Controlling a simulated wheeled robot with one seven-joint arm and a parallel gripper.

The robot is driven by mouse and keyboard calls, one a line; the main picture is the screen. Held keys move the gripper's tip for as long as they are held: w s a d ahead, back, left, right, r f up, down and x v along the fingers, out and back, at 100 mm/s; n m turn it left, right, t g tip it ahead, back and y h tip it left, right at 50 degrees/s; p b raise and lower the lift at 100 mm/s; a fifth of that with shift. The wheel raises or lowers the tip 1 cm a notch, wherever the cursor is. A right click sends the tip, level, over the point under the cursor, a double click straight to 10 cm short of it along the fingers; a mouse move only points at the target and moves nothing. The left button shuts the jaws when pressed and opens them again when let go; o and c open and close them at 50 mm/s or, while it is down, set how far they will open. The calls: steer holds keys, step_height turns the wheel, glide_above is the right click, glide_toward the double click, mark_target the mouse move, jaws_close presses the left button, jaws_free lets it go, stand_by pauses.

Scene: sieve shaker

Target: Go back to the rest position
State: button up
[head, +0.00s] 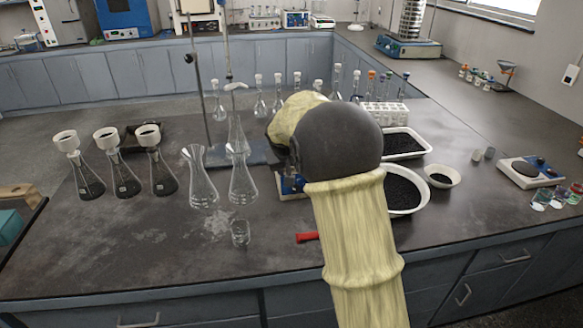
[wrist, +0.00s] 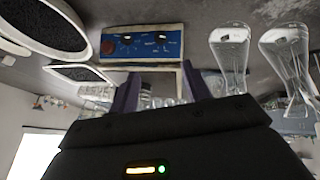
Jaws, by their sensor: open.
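My gripper shows in the wrist view (wrist: 160,88) with its two dark fingers apart and nothing held between them. That view looks upside down, with the bench at the top. A blue box with a red knob (wrist: 140,44) lies beyond the fingertips, apart from them. In the head view my pale-sleeved arm with a dark joint rises over the bench from the front and hides the gripper. The same blue box (head: 291,186) is mostly hidden behind my arm. The sieve shaker, a stack of sieves on a blue base (head: 408,47), stands on the back right bench.
Two clear flasks (head: 202,185) and a small beaker (head: 240,233) stand left of my arm. Flasks with white funnels (head: 112,165) stand further left. A white bowl of dark grains (head: 405,192) and a tray (head: 402,145) sit right of it. The front left bench top is clear.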

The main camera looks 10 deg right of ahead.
steer(key=s+d+r+m+g+y+p, duration=0.1)
steer(key=s+p, duration=0.8)
steer(key=s, duration=2.2)
step_height(320, 180, up, 2)
steer(key=shift+s+d+r+g+y, duration=0.1)
steer(key=shift+s+d+g+y, duration=0.35)
steer(key=shift+d+g, duration=0.65)
steer(key=shift+w, duration=0.1)
